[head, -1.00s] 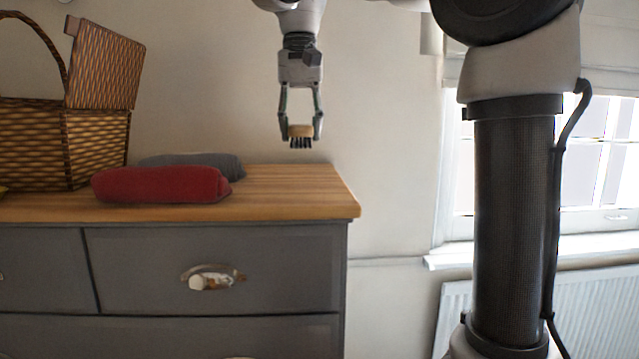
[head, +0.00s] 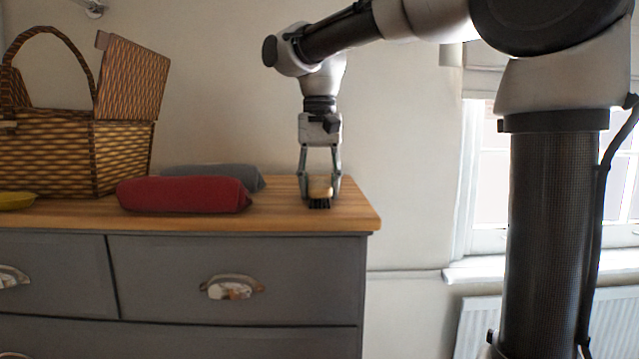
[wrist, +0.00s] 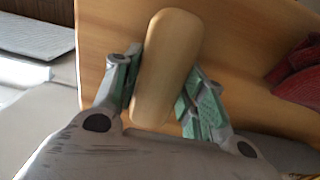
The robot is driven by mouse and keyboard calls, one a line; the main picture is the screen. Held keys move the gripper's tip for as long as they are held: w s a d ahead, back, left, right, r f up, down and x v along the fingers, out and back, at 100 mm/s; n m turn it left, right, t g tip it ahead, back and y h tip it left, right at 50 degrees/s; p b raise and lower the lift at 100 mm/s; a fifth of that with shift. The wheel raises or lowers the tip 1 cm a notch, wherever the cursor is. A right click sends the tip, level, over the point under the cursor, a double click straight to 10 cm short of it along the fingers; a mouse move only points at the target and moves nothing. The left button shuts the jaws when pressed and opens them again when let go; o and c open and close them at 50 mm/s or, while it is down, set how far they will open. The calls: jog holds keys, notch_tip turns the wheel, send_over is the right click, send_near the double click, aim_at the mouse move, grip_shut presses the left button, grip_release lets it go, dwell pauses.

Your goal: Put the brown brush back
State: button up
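The brown brush (head: 319,190) has a light wooden back and dark bristles that face down. It is between the fingers of my gripper (head: 320,188), at the right end of the dresser's wooden top (head: 350,214). The bristles are at or very near the top; I cannot tell if they touch it. In the wrist view the brush's smooth back (wrist: 166,68) lies between the two green-padded fingers. The left finger is against it, and the right finger is close against its lower part. My gripper (wrist: 160,88) looks shut on it.
A red rolled cloth (head: 185,194) and a grey one (head: 215,174) behind it lie left of the brush. A wicker basket (head: 115,160) with a raised lid stands farther left, near a yellow thing (head: 16,200). The dresser top ends just right of my gripper.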

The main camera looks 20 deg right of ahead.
aim_at(320, 182)
jog(key=o, duration=0.3)
jog(key=shift+r, duration=0.1)
notch_tip(320, 182, up, 12)
jog(key=shift+r, duration=0.1)
dwell(0.3)
jog(key=shift+s, duration=0.1)
dwell(0.3)
